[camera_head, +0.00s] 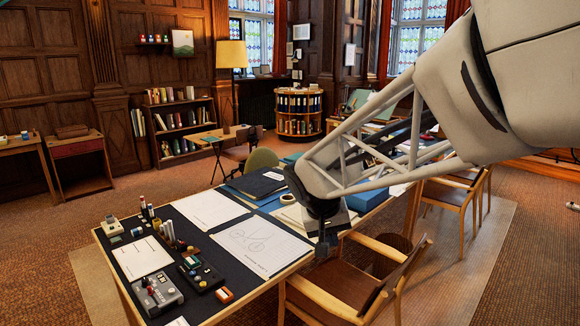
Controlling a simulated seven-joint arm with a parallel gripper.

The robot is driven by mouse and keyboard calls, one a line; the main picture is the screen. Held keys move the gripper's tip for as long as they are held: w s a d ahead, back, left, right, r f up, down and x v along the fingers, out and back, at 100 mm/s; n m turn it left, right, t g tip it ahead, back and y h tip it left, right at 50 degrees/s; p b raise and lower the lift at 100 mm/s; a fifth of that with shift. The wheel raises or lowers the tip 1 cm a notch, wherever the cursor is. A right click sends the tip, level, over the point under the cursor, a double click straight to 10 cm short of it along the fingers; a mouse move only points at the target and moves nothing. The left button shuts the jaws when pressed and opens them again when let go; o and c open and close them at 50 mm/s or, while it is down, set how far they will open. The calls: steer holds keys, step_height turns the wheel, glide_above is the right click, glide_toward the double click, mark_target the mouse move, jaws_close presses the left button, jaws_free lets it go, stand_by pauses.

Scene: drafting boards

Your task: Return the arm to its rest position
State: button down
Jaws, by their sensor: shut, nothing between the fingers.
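My arm reaches in from the upper right, with its white lattice link slanting down to a dark joint over the desk. My gripper (322,243) hangs small and dark below that joint, near the desk's right front edge and the wooden chair. It is shut, with nothing seen between the fingers. Its gap above the desk cannot be told. The desk (236,300) has a dark mat with white sheets, one a bicycle drawing (258,243). My arm hides part of the desk's far right end.
A wooden armchair (345,290) stands close by my gripper at the desk's front. Blue folders (258,183) lie beyond the drawing. A grey control box (158,293), pens and small items crowd the desk's left end. More chairs (447,195) stand at the right. Open floor lies left.

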steer(key=s+d+y, duration=0.1)
steer(key=s+d, duration=0.2)
steer(key=s, duration=0.5)
steer(key=s+d+f+y, duration=0.1)
steer(key=s+d, duration=0.2)
steer(key=s, duration=0.6)
steer(key=s+d+y, duration=0.1)
steer(key=s+d, duration=0.2)
steer(key=s, duration=0.6)
steer(key=shift+s+f, duration=0.15)
steer(key=shift+s, duration=0.05)
